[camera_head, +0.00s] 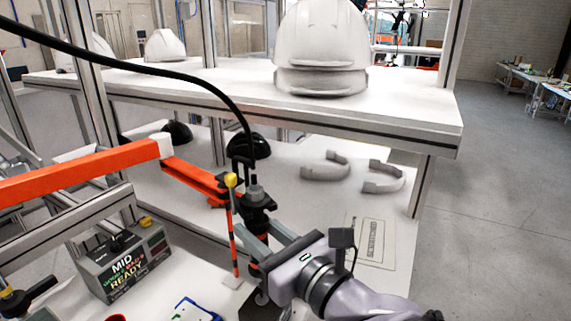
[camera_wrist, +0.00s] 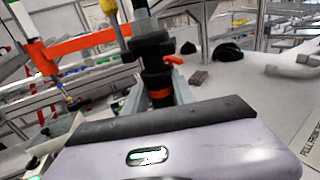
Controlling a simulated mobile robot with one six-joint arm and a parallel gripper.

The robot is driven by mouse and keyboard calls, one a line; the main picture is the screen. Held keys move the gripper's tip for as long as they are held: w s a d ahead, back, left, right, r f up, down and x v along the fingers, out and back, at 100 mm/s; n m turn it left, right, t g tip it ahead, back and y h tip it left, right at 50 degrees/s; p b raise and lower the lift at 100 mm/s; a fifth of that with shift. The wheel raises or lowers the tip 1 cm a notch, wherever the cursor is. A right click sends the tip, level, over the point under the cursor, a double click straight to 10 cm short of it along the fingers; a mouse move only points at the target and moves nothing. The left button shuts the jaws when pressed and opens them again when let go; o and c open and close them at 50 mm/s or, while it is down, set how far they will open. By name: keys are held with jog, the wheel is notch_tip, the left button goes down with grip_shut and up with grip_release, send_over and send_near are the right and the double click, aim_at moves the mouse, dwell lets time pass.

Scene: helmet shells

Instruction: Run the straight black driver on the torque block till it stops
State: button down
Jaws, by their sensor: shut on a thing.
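The straight black driver (camera_head: 256,204) stands upright, with a black cable rising from its top and an orange band low on its body. My gripper (camera_head: 262,244) is shut around its lower body. In the wrist view the driver (camera_wrist: 151,48) rises between the two grey fingers of my gripper (camera_wrist: 161,94). A dark block (camera_head: 258,308), perhaps the torque block, shows low beneath the driver, partly hidden by my gripper. I cannot tell whether the driver's tip touches it.
An orange arm (camera_head: 80,172) reaches in from the left towards the driver. A yellow-topped striped rod (camera_head: 234,235) stands close to its left. A controller box (camera_head: 128,264) reads "MID" and "READY". White helmet shells (camera_head: 320,45) stand on the upper shelf; pale curved parts (camera_head: 325,168) lie below.

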aim_at(256, 202)
jog(key=shift+f, duration=0.4)
dwell(0.9)
notch_tip(256, 202, up, 6)
jog(key=p, duration=0.5)
jog(key=shift+r, duration=0.2)
